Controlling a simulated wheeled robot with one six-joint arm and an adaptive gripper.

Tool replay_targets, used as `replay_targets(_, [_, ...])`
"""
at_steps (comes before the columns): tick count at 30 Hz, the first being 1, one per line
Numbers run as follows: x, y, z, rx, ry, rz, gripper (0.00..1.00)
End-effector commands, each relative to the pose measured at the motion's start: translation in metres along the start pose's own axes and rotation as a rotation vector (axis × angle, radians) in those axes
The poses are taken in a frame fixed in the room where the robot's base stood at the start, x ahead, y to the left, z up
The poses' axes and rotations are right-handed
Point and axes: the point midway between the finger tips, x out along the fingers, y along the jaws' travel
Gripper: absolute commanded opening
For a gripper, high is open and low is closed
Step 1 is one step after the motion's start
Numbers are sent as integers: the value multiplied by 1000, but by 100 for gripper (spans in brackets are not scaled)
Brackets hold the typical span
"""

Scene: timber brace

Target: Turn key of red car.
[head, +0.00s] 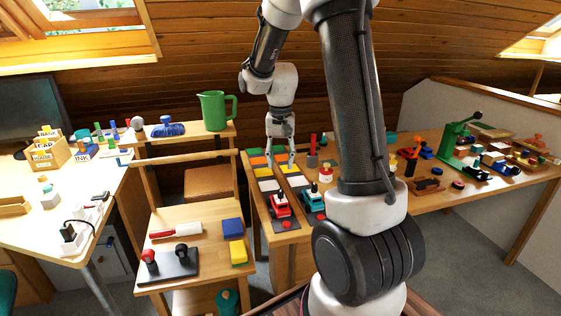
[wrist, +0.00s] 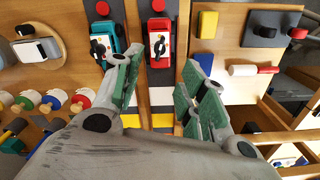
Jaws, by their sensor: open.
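The red car (head: 280,206) sits on a dark track strip on the wooden table in the head view. In the wrist view the red car (wrist: 159,30) is at top centre, with a black key (wrist: 159,46) on its white top. A teal car (head: 312,200) stands on the strip beside it; it also shows in the wrist view (wrist: 103,34). My gripper (head: 281,164) is open and empty, pointing down over the coloured strips behind the red car. In the wrist view my gripper (wrist: 160,68) has its fingers spread, with the red car beyond and between them.
A red button (head: 286,224) is at the front of the red car's strip. A green pitcher (head: 216,110) stands on the shelf to the left. A red-topped post (head: 312,150) stands to the right of my gripper. A green press (head: 455,138) is farther right.

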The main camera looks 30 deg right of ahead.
Motion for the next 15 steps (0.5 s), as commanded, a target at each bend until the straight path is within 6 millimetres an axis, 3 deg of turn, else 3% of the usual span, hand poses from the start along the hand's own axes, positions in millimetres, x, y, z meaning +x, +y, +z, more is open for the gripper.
replay_targets(1, [2,0,0,0,-4,2,53])
replay_targets(3, [14,2,4,-13,-26,14,62])
replay_targets(5, [18,2,4,-102,-27,13,62])
replay_targets(15, [36,1,1,-1094,-18,-1,62])
